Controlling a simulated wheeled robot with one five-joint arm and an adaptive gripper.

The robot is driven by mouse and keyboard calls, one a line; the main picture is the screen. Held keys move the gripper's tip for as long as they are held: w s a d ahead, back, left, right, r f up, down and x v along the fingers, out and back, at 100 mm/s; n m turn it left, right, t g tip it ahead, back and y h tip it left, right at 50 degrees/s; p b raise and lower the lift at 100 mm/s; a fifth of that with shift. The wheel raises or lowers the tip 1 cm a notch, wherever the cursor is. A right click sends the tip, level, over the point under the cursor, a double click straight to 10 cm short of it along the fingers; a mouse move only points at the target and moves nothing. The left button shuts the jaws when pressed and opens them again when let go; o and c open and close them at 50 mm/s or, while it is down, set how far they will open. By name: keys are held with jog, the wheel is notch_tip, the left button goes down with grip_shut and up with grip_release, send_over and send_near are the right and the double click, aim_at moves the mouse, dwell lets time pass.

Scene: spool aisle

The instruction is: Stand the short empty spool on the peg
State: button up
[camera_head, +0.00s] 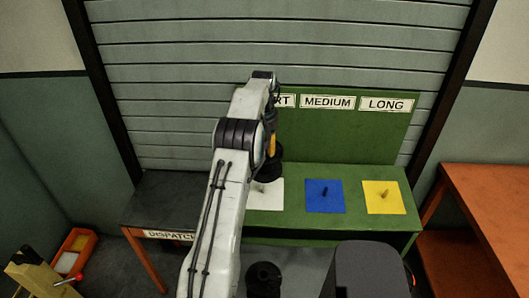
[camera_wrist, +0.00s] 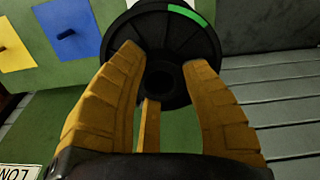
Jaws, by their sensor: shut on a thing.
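The spool is black with a green mark on its flange. In the wrist view the spool (camera_wrist: 185,35) sits between the yellow fingers of my gripper (camera_wrist: 161,75), which is shut on it. In the head view the spool (camera_head: 267,170) hangs below my gripper (camera_head: 272,146), over the back of the white square (camera_head: 270,202). A short peg (camera_head: 261,188) stands on that square, just in front of the spool in the picture. The spool looks apart from the peg; its exact height is hard to tell. The label behind the white square is partly hidden by my arm.
A blue square (camera_head: 319,202) and a yellow square (camera_head: 377,203), each with a peg, lie to the right on the green bench (camera_head: 300,228). Upright signs read MEDIUM (camera_head: 327,102) and LONG (camera_head: 387,104). A dark DISPATCH table (camera_head: 155,205) stands left, an orange table (camera_head: 490,200) right.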

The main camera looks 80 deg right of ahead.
jog(key=shift+w+a, duration=0.1)
jog(key=shift+a, duration=0.5)
jog(key=shift+a+f, duration=0.15)
jog(key=shift+a, duration=0.3)
jog(key=shift+h, duration=0.3)
